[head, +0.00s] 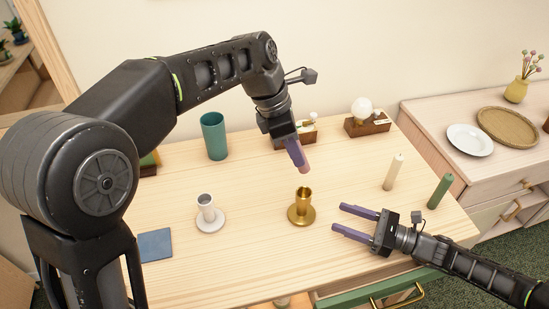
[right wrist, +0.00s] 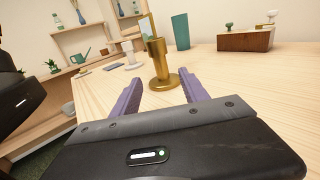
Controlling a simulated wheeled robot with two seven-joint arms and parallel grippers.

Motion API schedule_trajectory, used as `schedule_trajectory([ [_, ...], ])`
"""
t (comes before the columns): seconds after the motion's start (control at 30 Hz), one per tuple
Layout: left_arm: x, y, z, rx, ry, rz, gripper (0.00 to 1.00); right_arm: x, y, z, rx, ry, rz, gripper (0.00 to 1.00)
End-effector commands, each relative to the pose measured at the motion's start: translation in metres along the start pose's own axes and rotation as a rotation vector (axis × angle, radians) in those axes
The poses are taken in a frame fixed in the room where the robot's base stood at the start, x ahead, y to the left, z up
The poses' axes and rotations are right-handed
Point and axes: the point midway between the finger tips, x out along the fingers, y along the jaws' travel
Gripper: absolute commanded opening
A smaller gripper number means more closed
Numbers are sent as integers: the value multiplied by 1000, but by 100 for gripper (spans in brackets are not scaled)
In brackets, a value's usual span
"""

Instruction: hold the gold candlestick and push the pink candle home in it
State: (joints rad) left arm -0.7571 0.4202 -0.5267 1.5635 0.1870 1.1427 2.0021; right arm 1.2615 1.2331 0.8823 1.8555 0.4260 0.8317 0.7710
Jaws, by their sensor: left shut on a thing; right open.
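The gold candlestick (head: 301,208) stands upright on the wooden table (head: 250,265), and it also shows in the right wrist view (right wrist: 160,62). My left gripper (head: 298,155) is shut on the pink candle (head: 305,167), whose lower end points down above and slightly behind the candlestick, apart from it. The candle's upper part is hidden by the fingers. My right gripper (head: 339,219) is open, to the right of the candlestick, its fingers pointing left toward it. In the right wrist view the candlestick stands beyond and between the two purple fingers (right wrist: 160,98), not gripped.
A teal cup (head: 214,136) and wooden boxes (head: 367,123) stand at the back. A cream candle (head: 394,172) and a green candle (head: 440,190) stand at the right.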

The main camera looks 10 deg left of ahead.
Motion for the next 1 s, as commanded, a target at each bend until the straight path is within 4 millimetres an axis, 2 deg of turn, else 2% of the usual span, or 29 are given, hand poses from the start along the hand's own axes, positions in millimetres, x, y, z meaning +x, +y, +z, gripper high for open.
schedule_trajectory([
  [0.13, -3, -1, 5, -42, -8, 16, 0, 0, 0, 0, 0, 0, 0, 52],
  [0.57, -2, -1, 5, -41, -7, 15, 0, 6, 0, 0, 0, -1, 1, 52],
  [0.77, -2, -1, 5, -40, -7, 15, 0, 29, 1, 1, 0, -3, 3, 52],
  [1.0, -2, -1, 5, -40, -7, 15, 0, 73, 1, 1, 0, -4, 3, 52],
])
